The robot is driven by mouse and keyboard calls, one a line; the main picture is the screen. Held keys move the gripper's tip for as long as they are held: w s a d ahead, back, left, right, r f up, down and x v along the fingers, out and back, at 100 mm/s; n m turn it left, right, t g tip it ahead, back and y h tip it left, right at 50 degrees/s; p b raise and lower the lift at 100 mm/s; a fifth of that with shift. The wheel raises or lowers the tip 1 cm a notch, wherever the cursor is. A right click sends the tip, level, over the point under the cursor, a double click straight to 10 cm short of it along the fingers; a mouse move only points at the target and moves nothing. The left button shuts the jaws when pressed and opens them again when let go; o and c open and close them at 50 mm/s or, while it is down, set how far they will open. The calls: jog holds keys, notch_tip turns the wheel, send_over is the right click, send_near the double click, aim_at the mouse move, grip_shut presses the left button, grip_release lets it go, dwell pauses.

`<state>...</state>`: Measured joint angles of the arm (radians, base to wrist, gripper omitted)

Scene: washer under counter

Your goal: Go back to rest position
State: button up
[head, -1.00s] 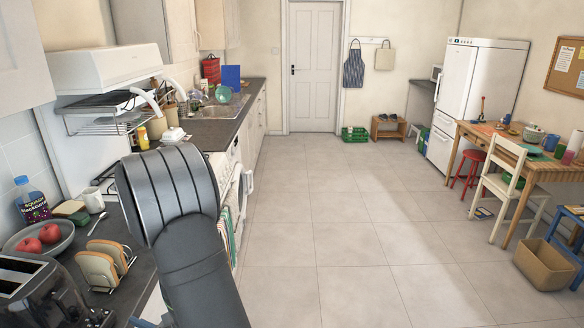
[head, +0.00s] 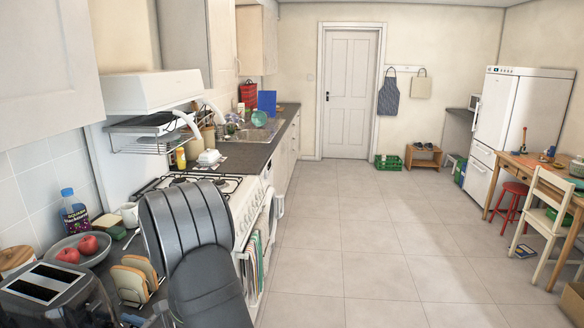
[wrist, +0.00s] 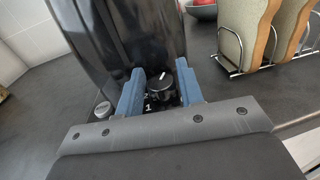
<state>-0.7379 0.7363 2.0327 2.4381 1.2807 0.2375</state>
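My gripper (wrist: 160,70) shows in the wrist view with its two blue fingers spread apart and nothing held between them. Beyond the gap stands the dark toaster (wrist: 125,35), with a round black knob (wrist: 160,82) and a figure 1 beside it, seen between the fingers. I cannot tell whether a finger touches the toaster. In the head view the toaster (head: 48,295) is at the lower left, on the counter.
A toast rack with bread (head: 135,278) stands right of the toaster. Behind are a bowl of apples (head: 80,248), a bottle (head: 74,212) and a mug (head: 130,214). The stove (head: 205,190) lies farther along. Open floor (head: 375,240) is on the right.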

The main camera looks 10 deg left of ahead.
jog(key=shift+n+g, duration=1.05)
jog(key=shift+g, duration=0.6)
jog(key=shift+n+g, duration=1.05)
jog(key=shift+g, duration=0.6)
jog(key=n+g+h, duration=0.2)
jog(key=n+g, duration=0.1)
jog(key=g, duration=0.2)
jog(key=shift+n, duration=0.3)
jog(key=shift+v, duration=0.8)
jog(key=shift+o, duration=0.5)
